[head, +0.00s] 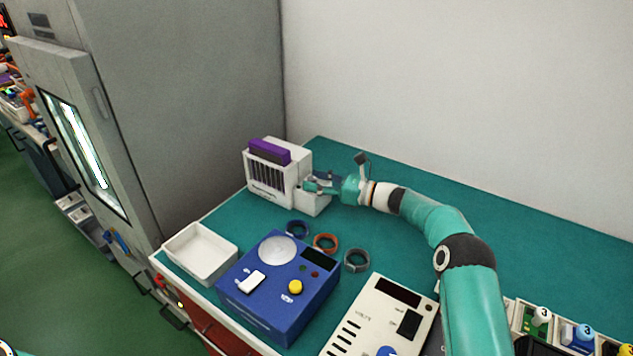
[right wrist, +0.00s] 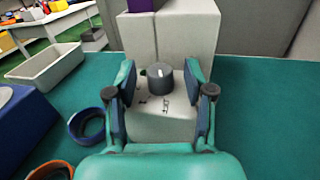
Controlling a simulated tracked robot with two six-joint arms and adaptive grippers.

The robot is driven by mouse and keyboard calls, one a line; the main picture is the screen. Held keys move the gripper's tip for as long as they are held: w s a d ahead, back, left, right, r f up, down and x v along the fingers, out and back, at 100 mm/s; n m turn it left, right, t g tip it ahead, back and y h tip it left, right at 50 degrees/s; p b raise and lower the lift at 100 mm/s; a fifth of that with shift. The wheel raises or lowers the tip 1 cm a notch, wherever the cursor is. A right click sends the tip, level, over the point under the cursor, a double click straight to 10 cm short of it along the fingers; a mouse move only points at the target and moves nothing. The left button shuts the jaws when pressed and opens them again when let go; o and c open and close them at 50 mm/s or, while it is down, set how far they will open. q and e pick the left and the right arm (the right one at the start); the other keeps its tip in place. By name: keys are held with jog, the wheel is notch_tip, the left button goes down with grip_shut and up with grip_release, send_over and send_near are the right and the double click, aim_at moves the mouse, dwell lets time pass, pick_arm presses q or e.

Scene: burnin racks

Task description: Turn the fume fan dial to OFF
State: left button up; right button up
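The fume fan is a white box (head: 277,204) with a dark grille and a purple block (head: 269,152) on top, at the back of the teal table. Its dial is a dark grey knob (right wrist: 160,77) with a light pointer mark, on the lower front part of the box in the right wrist view. Small markings by the dial are too small to read. My right gripper (right wrist: 161,98) is open, with one finger on each side of the dial and a gap to it on both sides. In the head view my right gripper (head: 318,184) hides the dial. My left gripper is not in view.
A white tray (head: 201,252), a blue box (head: 262,316) with a yellow button and several coloured rings (head: 325,243) lie in front of the fan. A cream voltage unit (head: 350,329) stands near the front. The table's back right is clear.

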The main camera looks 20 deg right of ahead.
jog(key=v, duration=1.2)
jog(key=shift+f, duration=0.1)
jog(key=shift+a, duration=0.1)
